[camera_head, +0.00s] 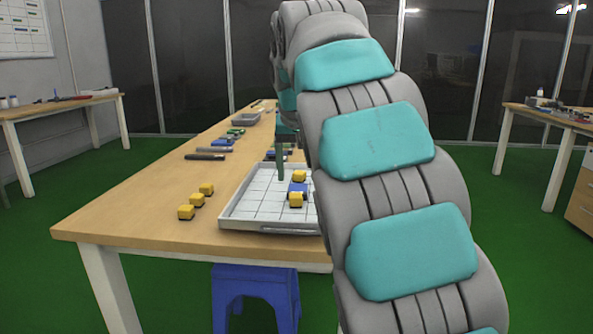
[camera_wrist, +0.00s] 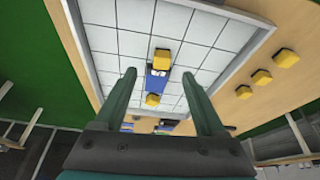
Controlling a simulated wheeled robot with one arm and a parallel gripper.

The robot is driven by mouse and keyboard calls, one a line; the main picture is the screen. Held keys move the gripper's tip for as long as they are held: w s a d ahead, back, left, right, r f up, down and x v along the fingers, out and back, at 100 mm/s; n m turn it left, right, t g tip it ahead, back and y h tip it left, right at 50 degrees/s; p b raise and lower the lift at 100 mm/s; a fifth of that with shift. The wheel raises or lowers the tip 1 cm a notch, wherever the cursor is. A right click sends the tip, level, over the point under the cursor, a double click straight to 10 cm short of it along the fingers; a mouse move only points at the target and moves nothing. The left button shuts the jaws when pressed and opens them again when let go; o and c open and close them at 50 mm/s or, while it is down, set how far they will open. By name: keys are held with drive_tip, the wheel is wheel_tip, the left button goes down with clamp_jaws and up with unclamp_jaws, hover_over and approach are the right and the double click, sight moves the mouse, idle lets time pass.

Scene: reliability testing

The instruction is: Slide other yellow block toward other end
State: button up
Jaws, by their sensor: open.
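In the head view two yellow blocks stand in the white gridded tray (camera_head: 242,215), a nearer one (camera_head: 295,199) and a farther one (camera_head: 299,176). A blue piece (camera_head: 297,188) lies between them. The wrist view shows the same yellow blocks at the top (camera_wrist: 161,56) and bottom (camera_wrist: 152,99) of the blue piece (camera_wrist: 157,80). My gripper (camera_wrist: 163,75) is open over the tray, its fingers on either side of this group and touching nothing that I can make out. In the head view my arm hides the tray's right part.
Several yellow blocks (camera_head: 196,199) stand in a row on the wooden table (camera_head: 130,220), left of the tray. Dark tools (camera_head: 205,156) and other parts lie farther back. A blue stool (camera_head: 255,290) stands below the table's front edge. The table's front left is clear.

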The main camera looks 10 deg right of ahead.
sight(296, 195)
drive_tip(key=shift+w+a+r, duration=0.1)
drive_tip(key=shift+w+r, duration=0.15)
drive_tip(key=shift+w, duration=0.1)
drive_tip(key=shift+f, duration=0.1)
drive_tip(key=shift+x, duration=3.9)
clamp_jaws()
unclamp_jaws()
